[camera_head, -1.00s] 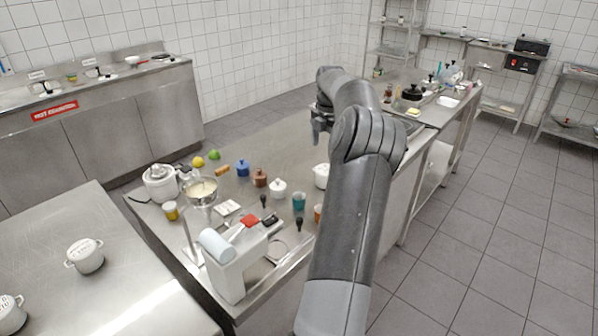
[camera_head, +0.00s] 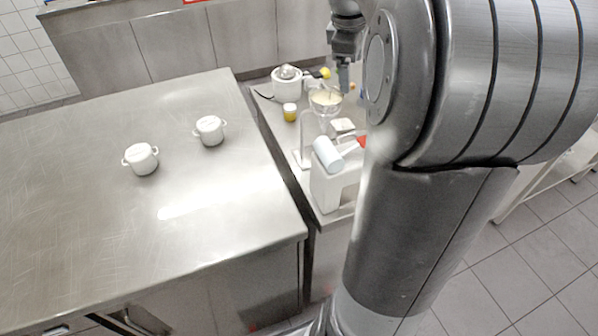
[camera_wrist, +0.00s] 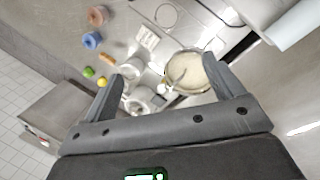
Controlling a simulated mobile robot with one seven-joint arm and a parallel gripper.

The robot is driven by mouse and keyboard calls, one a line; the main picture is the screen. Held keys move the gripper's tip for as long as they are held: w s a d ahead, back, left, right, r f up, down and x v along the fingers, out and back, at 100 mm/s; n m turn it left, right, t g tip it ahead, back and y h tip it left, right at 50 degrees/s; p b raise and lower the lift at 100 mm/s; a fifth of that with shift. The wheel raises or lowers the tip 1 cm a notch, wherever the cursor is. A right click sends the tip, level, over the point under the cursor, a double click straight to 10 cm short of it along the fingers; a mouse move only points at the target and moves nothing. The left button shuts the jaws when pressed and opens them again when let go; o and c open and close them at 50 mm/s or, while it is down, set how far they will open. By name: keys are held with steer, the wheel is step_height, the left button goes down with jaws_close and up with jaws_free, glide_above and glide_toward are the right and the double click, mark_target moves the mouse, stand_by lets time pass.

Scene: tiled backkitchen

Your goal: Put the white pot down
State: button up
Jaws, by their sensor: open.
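Two white lidded pots with small side handles stand upright on the steel table (camera_head: 60,230) at left in the head view. One white pot (camera_head: 141,159) is nearer, and the other white pot (camera_head: 210,130) stands a little behind it to the right. My gripper (camera_head: 343,78) is to the right of both pots, over the cluttered counter, and is partly hidden by my arm. In the wrist view my gripper (camera_wrist: 165,78) is open with nothing between its fingers. A cream-filled bowl (camera_wrist: 196,72) shows below and beyond it.
Much of the steel table is bare.

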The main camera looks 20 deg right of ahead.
steer(key=s+a+f+m+t+y, duration=0.1)
steer(key=s+a+m, duration=0.3)
steer(key=s+a, duration=0.6)
steer(key=s+a+f+m+t+y, duration=0.1)
steer(key=s+a+f+m+t, duration=0.2)
steer(key=s+a, duration=0.7)
steer(key=shift+a+f+m+y, duration=0.2)
steer(key=shift+f+m+y, duration=0.1)
steer(key=shift+f+m, duration=0.75)
steer(key=shift+o, duration=0.5)
steer(key=shift+s+r, duration=0.1)
steer(key=shift+r, duration=0.15)
